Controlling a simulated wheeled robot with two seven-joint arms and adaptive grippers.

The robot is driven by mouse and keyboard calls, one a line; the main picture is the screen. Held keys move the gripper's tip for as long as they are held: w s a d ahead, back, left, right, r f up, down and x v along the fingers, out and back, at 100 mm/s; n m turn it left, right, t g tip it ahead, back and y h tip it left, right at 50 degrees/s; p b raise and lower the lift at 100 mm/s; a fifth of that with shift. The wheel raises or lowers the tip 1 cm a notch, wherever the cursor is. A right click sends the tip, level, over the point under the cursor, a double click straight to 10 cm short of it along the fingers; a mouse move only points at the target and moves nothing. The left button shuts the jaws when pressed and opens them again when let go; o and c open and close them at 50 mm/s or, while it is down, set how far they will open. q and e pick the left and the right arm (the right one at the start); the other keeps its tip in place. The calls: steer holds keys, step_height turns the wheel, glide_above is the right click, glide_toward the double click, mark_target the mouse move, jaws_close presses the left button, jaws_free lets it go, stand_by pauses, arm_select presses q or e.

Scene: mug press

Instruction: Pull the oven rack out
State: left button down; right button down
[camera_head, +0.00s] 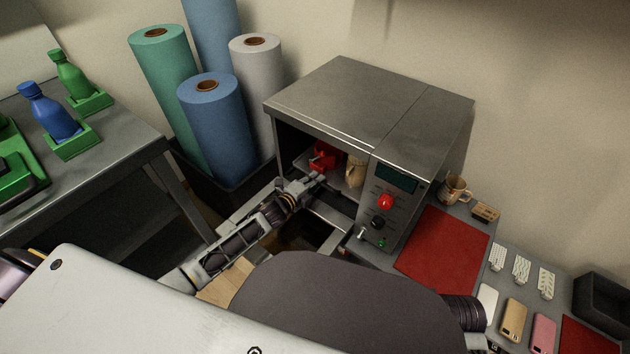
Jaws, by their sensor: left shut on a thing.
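The grey metal oven (340,103) stands on the bench at the centre, its front cavity open. Inside it are a red holder (324,155) and a tan mug (355,172). The oven rack (338,188) shows only in part, low in the opening under these things. My left gripper (314,181) reaches in from the left and is shut on the rack's front edge; the gripper hides the exact contact. My right gripper is not in view.
The control panel (385,205) with a red knob is right of the opening. Rolls in a dark bin (238,190) stand close behind my left arm. A red mat (443,250), a patterned mug (454,190) and several phones lie to the right. A side table (130,135) is at left.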

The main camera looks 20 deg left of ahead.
arm_select(q)
steer(key=shift+s, duration=0.1)
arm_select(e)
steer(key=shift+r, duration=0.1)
